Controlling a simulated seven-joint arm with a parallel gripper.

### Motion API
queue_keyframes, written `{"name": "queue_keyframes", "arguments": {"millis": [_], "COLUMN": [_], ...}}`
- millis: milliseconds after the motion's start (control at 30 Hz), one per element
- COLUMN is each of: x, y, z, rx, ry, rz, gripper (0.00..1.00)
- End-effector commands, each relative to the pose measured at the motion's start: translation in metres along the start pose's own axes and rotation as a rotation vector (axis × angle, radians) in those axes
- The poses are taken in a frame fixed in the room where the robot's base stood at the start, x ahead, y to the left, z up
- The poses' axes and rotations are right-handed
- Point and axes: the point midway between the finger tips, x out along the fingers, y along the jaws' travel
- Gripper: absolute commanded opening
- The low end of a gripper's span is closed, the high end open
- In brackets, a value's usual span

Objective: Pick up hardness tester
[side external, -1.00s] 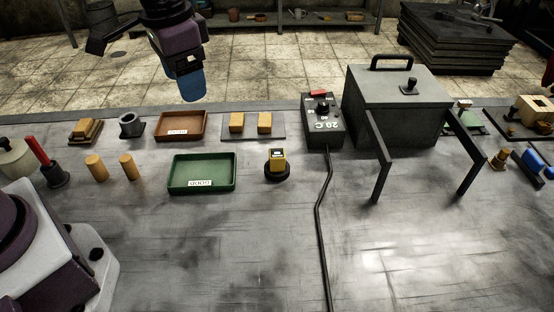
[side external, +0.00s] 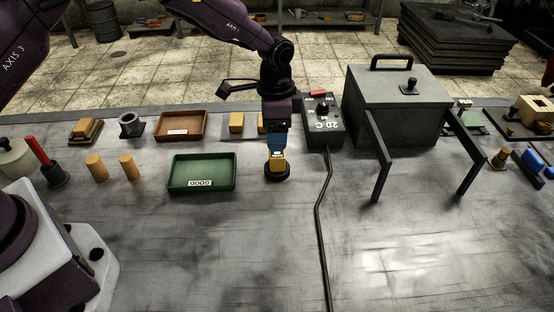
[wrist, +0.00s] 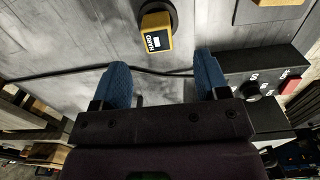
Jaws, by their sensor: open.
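The hardness tester (side external: 277,163) is a small yellow block with a display, standing on a round black base on the table, right of the green tray. My gripper (side external: 277,146) points down over it in the side view, its blue fingers overlapping the tester's top in the picture. In the wrist view the tester (wrist: 156,31) lies ahead of and between the two blue fingers of my gripper (wrist: 160,75). The fingers are wide apart with nothing between them. The tester's upper back part is hidden by the fingers in the side view.
The green tray (side external: 202,189) marked GOOD lies left of the tester. The 20 C control box (side external: 322,128) stands close on the right, its black cable (side external: 320,220) running forward. A plate with tan blocks (side external: 236,123) lies behind.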

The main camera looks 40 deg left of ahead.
Motion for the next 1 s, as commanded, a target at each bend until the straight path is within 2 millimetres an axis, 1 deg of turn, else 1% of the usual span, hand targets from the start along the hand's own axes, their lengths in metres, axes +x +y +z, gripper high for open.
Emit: {"name": "queue_keyframes", "arguments": {"millis": [33,100,267,367,500,600,700,867,900,967,1000], "x": [0.008,0.016,0.025,0.038,0.06,0.07,0.073,0.073,0.073,0.073,0.073], "y": [0.0,0.0,0.001,0.003,0.004,0.003,0.003,0.003,0.003,0.003,0.003], "z": [0.0,0.0,-0.001,-0.001,-0.002,-0.002,-0.002,-0.002,-0.002,-0.002,-0.002], "rx": [0.0,0.0,0.0,0.0,-0.001,-0.001,-0.001,-0.001,-0.001,-0.001,-0.001], "ry": [-0.001,-0.001,0.001,-0.001,-0.002,0.0,0.001,0.002,0.002,0.001,0.002], "rz": [0.001,0.001,0.0,0.001,0.001,0.0,-0.001,-0.001,-0.001,-0.001,-0.001], "gripper": [0.68,0.68,0.68,0.68,0.68,0.68,0.68,0.68,0.66,0.52,0.43]}}
